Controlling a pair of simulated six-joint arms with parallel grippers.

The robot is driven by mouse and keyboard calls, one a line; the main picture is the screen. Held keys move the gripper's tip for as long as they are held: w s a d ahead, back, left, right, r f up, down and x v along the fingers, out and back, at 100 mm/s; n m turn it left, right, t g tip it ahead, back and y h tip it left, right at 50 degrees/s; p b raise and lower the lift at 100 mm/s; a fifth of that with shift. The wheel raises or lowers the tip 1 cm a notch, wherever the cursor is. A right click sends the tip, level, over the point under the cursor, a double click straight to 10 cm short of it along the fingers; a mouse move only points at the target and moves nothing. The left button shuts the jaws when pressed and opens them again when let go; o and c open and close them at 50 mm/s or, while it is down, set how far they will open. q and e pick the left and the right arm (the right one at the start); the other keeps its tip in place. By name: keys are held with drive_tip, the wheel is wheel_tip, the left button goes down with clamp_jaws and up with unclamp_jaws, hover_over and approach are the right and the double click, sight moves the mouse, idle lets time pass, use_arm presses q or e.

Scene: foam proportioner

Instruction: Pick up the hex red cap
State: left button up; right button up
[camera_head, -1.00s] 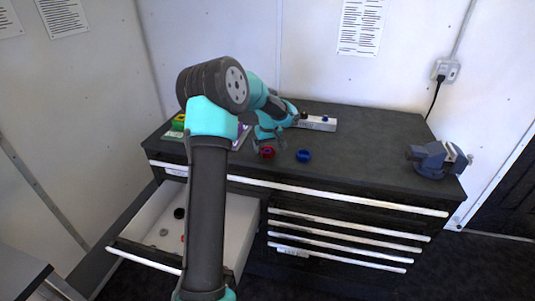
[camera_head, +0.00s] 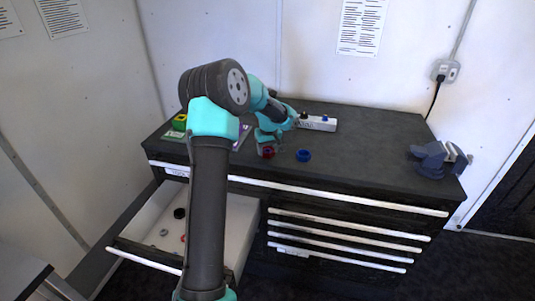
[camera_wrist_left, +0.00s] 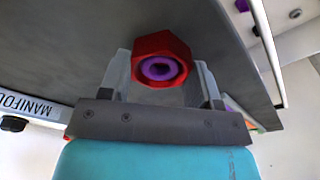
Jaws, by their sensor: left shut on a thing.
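The hex red cap (camera_wrist_left: 162,47) sits between the two fingers of my left gripper (camera_wrist_left: 160,75) in the left wrist view. It is hexagonal with a purple ring inside. In the head view the red cap (camera_head: 268,153) is at the front part of the dark cabinet top, with my left gripper (camera_head: 267,148) shut on it from above and partly covering it. Whether the cap touches the top is hard to tell. My right gripper is not in view.
A blue ring-shaped cap (camera_head: 303,156) lies just right of the red cap. A white manifold block (camera_head: 317,123) stands behind. A blue vise (camera_head: 440,160) is at the right end. An open drawer (camera_head: 150,209) with small parts juts out at the left front.

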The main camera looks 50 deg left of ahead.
use_arm(q)
drive_tip(key=c, duration=0.4)
drive_tip(key=shift+o, duration=0.2)
drive_tip(key=shift+r, duration=0.1)
drive_tip(key=shift+r, duration=1.2)
drive_tip(key=s+d+r, duration=0.2)
drive_tip(key=s+d, duration=0.8)
drive_tip(key=d, duration=0.2)
drive_tip(key=shift+s+r, duration=0.2)
drive_tip(key=shift+s, duration=0.1)
